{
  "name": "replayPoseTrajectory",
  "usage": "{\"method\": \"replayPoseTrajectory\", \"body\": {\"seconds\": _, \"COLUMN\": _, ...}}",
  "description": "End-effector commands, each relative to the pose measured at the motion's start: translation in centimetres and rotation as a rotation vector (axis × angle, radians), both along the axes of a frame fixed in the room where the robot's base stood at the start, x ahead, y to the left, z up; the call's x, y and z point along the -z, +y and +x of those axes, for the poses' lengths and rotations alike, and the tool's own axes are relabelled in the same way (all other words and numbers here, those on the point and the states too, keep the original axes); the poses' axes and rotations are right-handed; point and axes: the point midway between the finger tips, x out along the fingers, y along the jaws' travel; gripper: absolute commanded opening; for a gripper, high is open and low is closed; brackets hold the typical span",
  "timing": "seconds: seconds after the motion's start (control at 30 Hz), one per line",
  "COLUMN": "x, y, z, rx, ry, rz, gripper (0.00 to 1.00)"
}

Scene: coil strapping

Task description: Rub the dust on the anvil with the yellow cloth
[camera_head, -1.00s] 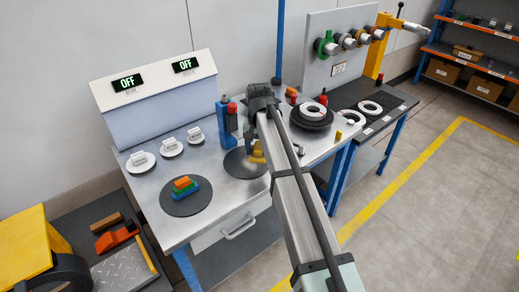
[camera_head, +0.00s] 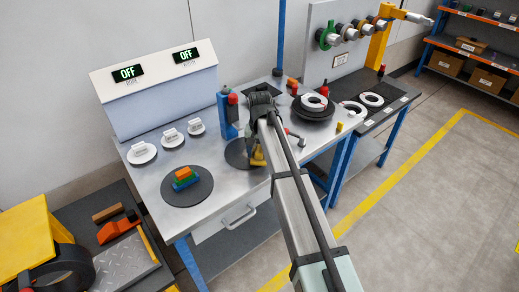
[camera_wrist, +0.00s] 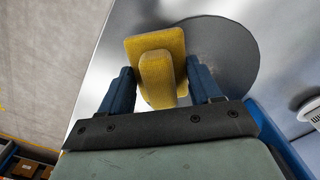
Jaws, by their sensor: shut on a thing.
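The yellow cloth (camera_wrist: 171,47) looks like a flat pad with a raised grip on top. It also shows small in the head view (camera_head: 258,158). My gripper (camera_wrist: 160,82) is shut on its raised part, one blue finger on each side. In the head view my gripper (camera_head: 252,148) is over the bench, beside a dark grey disc (camera_head: 235,155). The pad overlaps the left part of that disc (camera_wrist: 228,45) in the wrist view; I cannot tell whether they touch. I cannot identify the anvil for sure, and no dust can be made out.
A blue bottle (camera_head: 225,115) and a red-topped one stand behind the disc. A dark round mat (camera_head: 190,196) with stacked coloured blocks (camera_head: 184,177) lies to the left. White rings (camera_head: 314,102) lie to the right. Bare bench metal lies between the mat and disc.

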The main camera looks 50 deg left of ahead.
Motion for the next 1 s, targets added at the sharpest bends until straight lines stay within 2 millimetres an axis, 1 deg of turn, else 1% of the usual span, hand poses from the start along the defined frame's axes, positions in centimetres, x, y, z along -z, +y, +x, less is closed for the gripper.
{"method": "replayPoseTrajectory", "body": {"seconds": 0.47, "x": -0.01, "y": 0.00, "z": 0.00, "rx": 0.000, "ry": 0.000, "rz": 0.000, "gripper": 0.39}}
{"method": "replayPoseTrajectory", "body": {"seconds": 1.0, "x": 0.73, "y": -0.01, "z": 0.00, "rx": 0.000, "ry": 0.000, "rz": 0.000, "gripper": 0.39}}
